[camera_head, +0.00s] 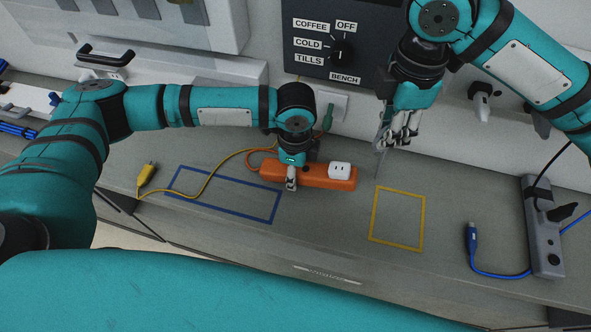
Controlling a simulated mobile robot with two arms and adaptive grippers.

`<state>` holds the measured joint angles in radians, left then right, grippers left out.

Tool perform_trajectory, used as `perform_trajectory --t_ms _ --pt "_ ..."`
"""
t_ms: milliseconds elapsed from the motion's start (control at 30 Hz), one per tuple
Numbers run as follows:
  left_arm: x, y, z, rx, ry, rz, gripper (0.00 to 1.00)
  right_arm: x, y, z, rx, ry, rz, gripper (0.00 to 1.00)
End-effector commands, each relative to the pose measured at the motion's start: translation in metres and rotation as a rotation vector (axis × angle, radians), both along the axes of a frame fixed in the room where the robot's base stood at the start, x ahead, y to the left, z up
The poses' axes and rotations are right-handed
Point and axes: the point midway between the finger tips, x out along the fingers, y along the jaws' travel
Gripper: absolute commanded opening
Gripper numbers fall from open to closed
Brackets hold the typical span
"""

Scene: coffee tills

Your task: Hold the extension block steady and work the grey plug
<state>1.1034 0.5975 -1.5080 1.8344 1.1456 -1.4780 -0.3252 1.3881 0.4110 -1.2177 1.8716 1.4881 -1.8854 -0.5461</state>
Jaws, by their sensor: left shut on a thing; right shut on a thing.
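The orange extension block (318,177) lies on the grey counter between a blue outline and a yellow outline. A white two-slot piece (340,170) sits on its right part. My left gripper (291,182) is shut on the block's left part, reaching it from above. My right gripper (400,135) is shut above the counter, right of the block and apart from it. It holds a small grey thing, seemingly the grey plug, mostly hidden by the fingers. A thin dark line hangs beside the fingers toward the counter.
A yellow plug (147,174) lies at the left with its cable crossing the blue outline (277,206). The yellow outline (424,222) is empty. A blue plug (472,235) and a grey power strip (541,235) are at the right. A dark switch panel (369,55) is behind.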

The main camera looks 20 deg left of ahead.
Motion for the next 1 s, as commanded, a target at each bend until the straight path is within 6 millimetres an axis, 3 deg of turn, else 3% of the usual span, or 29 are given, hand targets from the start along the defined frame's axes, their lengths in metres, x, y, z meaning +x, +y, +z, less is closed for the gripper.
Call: perform_trajectory --t_ms 167,200,400,767,1000 --pt "0.000 0.000 0.000 0.000 -0.001 0.000 0.00 0.000 0.000 0.000 0.000 0.000 0.000 0.00" --pt "0.000 0.000 0.000 0.000 -0.001 0.000 0.47 0.000 0.000 0.000 0.000 0.000 0.000 0.00" --pt "0.000 0.000 0.000 0.000 0.000 0.000 0.72 0.000 0.000 0.000 0.000 0.000 0.000 0.00" --pt "0.001 0.000 0.007 -0.002 -0.002 0.000 0.72 0.000 0.000 0.000 0.001 0.000 0.000 0.00" --pt "0.001 -0.001 0.052 -0.002 -0.004 0.000 0.72 0.000 0.000 0.000 0.001 0.000 0.000 0.00"
